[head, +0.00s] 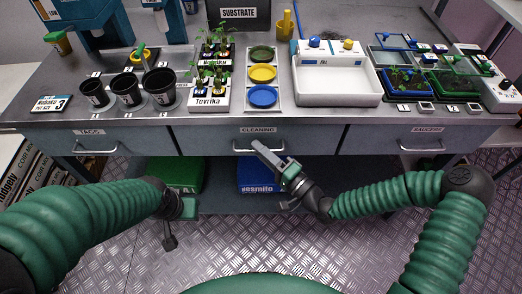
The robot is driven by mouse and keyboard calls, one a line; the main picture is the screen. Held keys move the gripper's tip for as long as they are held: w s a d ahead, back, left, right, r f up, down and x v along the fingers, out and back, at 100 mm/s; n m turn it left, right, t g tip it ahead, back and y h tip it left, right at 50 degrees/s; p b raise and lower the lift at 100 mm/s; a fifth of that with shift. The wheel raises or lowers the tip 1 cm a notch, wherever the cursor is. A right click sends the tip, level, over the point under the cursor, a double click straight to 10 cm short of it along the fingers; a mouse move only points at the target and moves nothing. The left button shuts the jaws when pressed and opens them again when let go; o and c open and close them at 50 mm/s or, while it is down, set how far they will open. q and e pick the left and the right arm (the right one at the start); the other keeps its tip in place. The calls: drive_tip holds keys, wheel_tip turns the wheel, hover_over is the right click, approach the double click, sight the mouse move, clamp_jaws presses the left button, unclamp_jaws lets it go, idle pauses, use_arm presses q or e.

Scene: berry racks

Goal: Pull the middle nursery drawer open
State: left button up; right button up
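The middle drawer (312,139), labelled CLEANING, is a grey front under the bench top. It looks flush with the drawers beside it. Its bar handle (243,149) shows on the front, partly covered by my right gripper. My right gripper (268,157) reaches up and left, with a pale finger overlapping the handle's right part. I cannot tell whether it touches the handle or how far apart its fingers are. My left gripper (170,238) hangs low at the left, in front of the lower shelf, away from the drawer. Its opening is not clear.
The TAGS drawer (124,141) is on the left and the SAUCERS drawer (395,139) on the right, both flush. A green crate (178,174) and a blue crate (254,180) stand below. Pots, seedlings and trays fill the bench top. The floor in front is clear.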

drive_tip(key=shift+a, duration=0.2)
drive_tip(key=c, duration=0.4)
clamp_jaws()
drive_tip(key=shift+d+f, duration=0.2)
idle(0.6)
